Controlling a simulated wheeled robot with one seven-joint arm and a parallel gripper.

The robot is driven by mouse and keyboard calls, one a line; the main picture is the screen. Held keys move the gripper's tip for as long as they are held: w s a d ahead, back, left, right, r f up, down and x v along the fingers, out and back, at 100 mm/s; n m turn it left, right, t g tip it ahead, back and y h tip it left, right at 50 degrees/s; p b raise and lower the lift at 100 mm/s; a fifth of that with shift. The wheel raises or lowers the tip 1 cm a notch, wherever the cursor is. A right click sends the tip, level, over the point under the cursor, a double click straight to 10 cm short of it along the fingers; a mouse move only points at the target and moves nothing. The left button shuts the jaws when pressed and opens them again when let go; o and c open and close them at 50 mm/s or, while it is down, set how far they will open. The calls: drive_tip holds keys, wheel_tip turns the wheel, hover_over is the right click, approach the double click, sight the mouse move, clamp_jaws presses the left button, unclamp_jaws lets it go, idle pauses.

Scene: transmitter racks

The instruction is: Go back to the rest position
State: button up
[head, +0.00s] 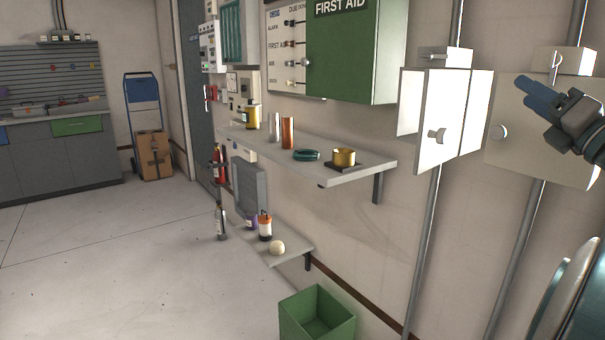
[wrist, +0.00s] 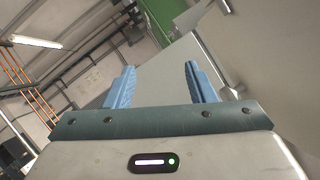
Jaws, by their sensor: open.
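My gripper (head: 530,97) is at the right of the head view, raised in front of the white wall boxes. Its blue fingers point left. In the wrist view my gripper (wrist: 158,88) shows its two blue fingers spread apart, with nothing between them. A white wall box (head: 450,118) with its door ajar stands just left of the gripper. A second white box (head: 545,140) with a round knob is behind the gripper and partly hidden by it.
A wall shelf (head: 345,174) holds bottles, cylinders, a green coil and a brass cup (head: 344,157). A lower shelf (head: 296,247) carries a pale ball (head: 277,247) and small containers. A green bin (head: 317,318) stands below. The floor (head: 130,260) at left is clear.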

drive_tip(key=w+m+h+p, duration=0.45)
drive_tip(key=m+h, duration=0.65)
drive_tip(key=m, duration=0.6)
drive_tip(key=a+f+m+g+p, duration=0.5)
drive_tip(key=a+f+m+g, duration=0.2)
drive_tip(key=a+f+m, duration=0.15)
drive_tip(key=s+a+f+m+g+y+p, duration=0.2)
drive_tip(key=s+a+f+m+g+p, duration=0.1)
drive_tip(key=s+a+f+g, duration=0.3)
drive_tip(key=s+a+f+m+g+y+p, duration=0.3)
drive_tip(key=s+a+f, duration=0.6)
drive_tip(key=s+a, duration=0.4)
drive_tip(key=a+m+g+p, duration=0.1)
drive_tip(key=g, duration=0.1)
drive_tip(key=shift+s+f+g, duration=0.4)
